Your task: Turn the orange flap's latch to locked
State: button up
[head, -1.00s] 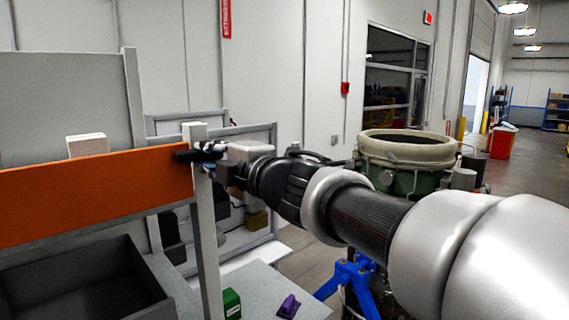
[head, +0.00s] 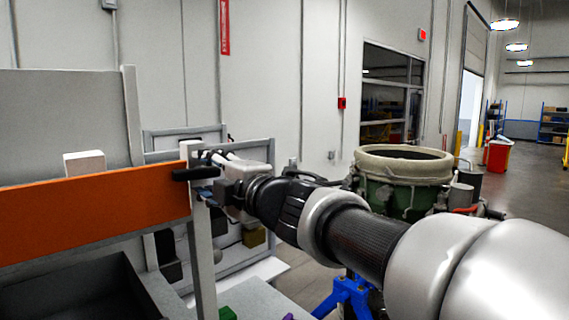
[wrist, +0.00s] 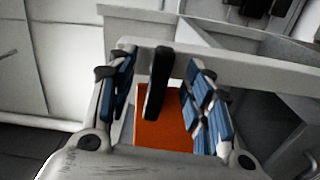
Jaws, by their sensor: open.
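The orange flap (head: 90,212) spans the left of the head view and ends at a light grey post (head: 203,265). Its latch, a black bar (head: 194,173), lies roughly horizontal in the head view at the flap's upper right end. My gripper (head: 212,166) is at the latch's right end. In the wrist view the open gripper (wrist: 162,85) has its blue-padded fingers on either side of the latch (wrist: 157,82), with gaps visible on both sides. The flap (wrist: 165,130) shows below the latch. The fingertips are partly hidden in the head view.
A dark grey bin (head: 75,290) sits below the flap, and a white block (head: 84,163) shows above it. Grey framed panels (head: 262,200) stand behind my gripper. A green drum-like part (head: 400,190) on a blue stand (head: 348,296) is to the right.

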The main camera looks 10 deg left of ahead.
aim_at(208, 174)
jog(key=shift+d, duration=0.1)
jog(key=shift+v, duration=2.5)
jog(key=w+d+f+m+t+h+b, duration=0.1)
jog(key=d+f+m+t+h+b, duration=0.15)
jog(key=d+f+m+h, duration=0.35)
jog(key=w+d+f+m+t+h+b, duration=0.1)
jog(key=d+f+m+b, duration=0.15)
jog(key=d, duration=0.55)
jog(key=s+d+f+m+g+h+b, duration=0.2)
jog(key=s+d+f+m+h+b, duration=0.35)
jog(key=d+f+m, duration=0.55)
jog(key=s+d+f+m+g+b, duration=0.1)
jog(key=s+f+m+g+b, duration=0.1)
jog(key=s+f, duration=0.5)
jog(key=s+d+f+m+g+h+b, duration=0.1)
jog(key=s+d+f+m+g+b, duration=0.1)
jog(key=s+f, duration=0.6)
jog(key=s+d+f+m+g+b, duration=0.2)
jog(key=s+f, duration=0.6)
jog(key=f, duration=0.4)
jog(key=shift+f+m+g, duration=0.35)
jog(key=shift+m+g, duration=0.3)
jog(key=shift+g, duration=0.6)
